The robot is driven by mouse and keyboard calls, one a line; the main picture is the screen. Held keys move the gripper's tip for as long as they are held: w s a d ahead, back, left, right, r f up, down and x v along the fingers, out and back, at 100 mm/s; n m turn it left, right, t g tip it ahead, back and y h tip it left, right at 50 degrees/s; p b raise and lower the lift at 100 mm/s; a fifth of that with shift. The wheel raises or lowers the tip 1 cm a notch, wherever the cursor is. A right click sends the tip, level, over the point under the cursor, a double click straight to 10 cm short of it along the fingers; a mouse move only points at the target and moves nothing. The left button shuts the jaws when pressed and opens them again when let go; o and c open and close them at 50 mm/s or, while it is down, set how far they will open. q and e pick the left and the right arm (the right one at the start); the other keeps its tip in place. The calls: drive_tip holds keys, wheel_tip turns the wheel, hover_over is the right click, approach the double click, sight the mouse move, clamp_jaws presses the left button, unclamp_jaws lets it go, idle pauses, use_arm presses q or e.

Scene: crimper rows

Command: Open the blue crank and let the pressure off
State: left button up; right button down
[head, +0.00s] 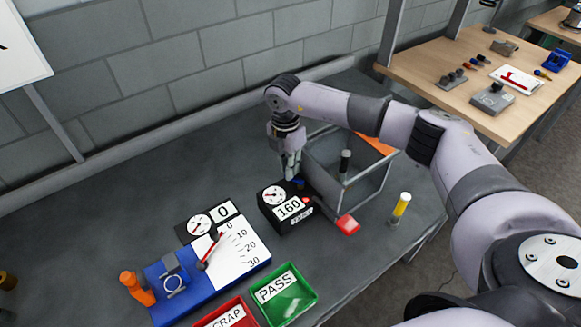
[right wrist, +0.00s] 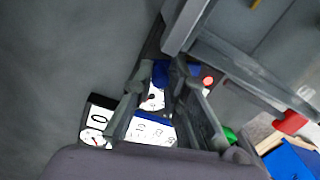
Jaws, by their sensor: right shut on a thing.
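The black pressure box (head: 290,222) stands mid-table, with a round dial, a display reading 160, a red button and a TEST label. The blue crank (head: 300,183) shows as a small blue piece at the back of this box, mostly hidden by my right gripper. In the right wrist view the blue crank (right wrist: 160,72) lies between the fingertips. My right gripper (head: 291,174) points down behind the box and is shut on the crank. The crank's exact angle cannot be told. My left gripper is not in view.
A clear-walled guard frame (head: 376,196) stands right of the box, close to my right gripper. A blue pull-test fixture (head: 195,296), green PASS tray (head: 301,307) and red SCRAP tray (head: 249,314) lie in front.

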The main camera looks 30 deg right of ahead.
drive_tip(key=n+b, duration=0.1)
drive_tip(key=n, duration=0.1)
drive_tip(key=s+a+n+b, duration=0.1)
drive_tip(key=n, duration=0.1)
drive_tip(key=shift+a+f+n+b, duration=0.15)
drive_tip(key=shift+n+b, duration=0.15)
drive_tip(key=shift+b, duration=0.1)
drive_tip(key=n, duration=0.1)
drive_tip(key=n+b, duration=0.1)
drive_tip(key=s+n+b, duration=0.1)
drive_tip(key=shift+s+a+n, duration=0.1)
drive_tip(key=shift+a+n, duration=0.2)
drive_tip(key=shift+n, duration=0.1)
drive_tip(key=shift+s+n+b, duration=0.2)
drive_tip(key=shift+n+b, duration=0.4)
drive_tip(key=shift+n, duration=0.1)
drive_tip(key=shift+r, duration=0.2)
drive_tip(key=c, duration=1.6)
unclamp_jaws()
drive_tip(key=shift+s, duration=0.1)
drive_tip(key=shift+r, duration=0.1)
drive_tip(key=r, duration=1.1)
drive_tip(key=shift+a+r, duration=0.3)
drive_tip(key=shift+r, duration=0.1)
